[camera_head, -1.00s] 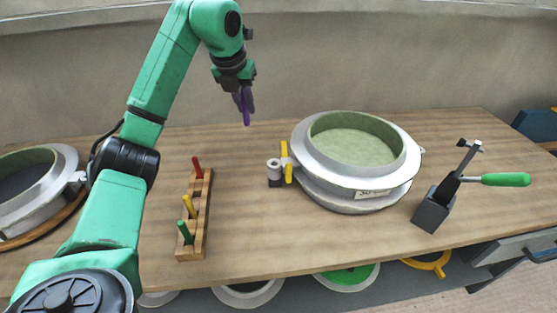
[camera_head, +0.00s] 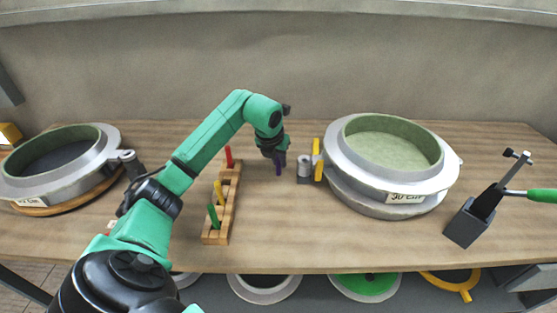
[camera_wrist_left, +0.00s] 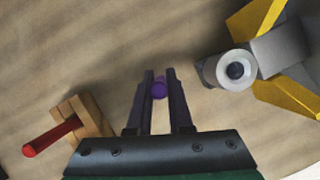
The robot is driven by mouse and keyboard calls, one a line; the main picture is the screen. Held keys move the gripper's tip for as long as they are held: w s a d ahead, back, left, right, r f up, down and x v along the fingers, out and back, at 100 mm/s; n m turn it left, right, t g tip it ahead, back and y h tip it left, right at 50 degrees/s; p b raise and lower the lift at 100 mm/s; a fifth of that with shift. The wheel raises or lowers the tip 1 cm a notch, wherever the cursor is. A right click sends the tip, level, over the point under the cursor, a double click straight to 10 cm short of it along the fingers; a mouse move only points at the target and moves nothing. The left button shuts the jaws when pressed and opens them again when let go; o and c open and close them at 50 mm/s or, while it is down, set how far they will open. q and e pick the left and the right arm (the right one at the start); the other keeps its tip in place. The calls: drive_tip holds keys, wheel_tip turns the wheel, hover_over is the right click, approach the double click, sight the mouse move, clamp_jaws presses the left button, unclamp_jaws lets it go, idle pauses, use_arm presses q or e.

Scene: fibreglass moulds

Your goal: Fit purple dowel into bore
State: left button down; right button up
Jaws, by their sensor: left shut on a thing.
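The purple dowel (camera_head: 279,168) is held in my left gripper (camera_head: 274,154) and points down toward the table. In the left wrist view the dowel (camera_wrist_left: 160,89) shows end-on between the two fingertips of the left gripper (camera_wrist_left: 160,88). The bore (camera_wrist_left: 235,71) is a dark round hole in a pale metal cylinder, right of the dowel and apart from it. In the head view that cylinder (camera_head: 304,161) stands beside the mould, just right of the gripper. My right gripper is not in view.
A wooden rack (camera_head: 225,205) holds red, yellow and green dowels left of the gripper. A large round mould (camera_head: 350,183) with a yellow clamp part (camera_head: 317,160) stands at right. A green-handled toggle clamp (camera_head: 470,219) is further right. Another mould (camera_head: 85,187) lies at far left.

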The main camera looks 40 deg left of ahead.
use_arm(q)
drive_tip(key=shift+f, duration=0.1)
drive_tip(key=c, duration=0.8)
unclamp_jaws()
drive_tip(key=shift+c, duration=0.2)
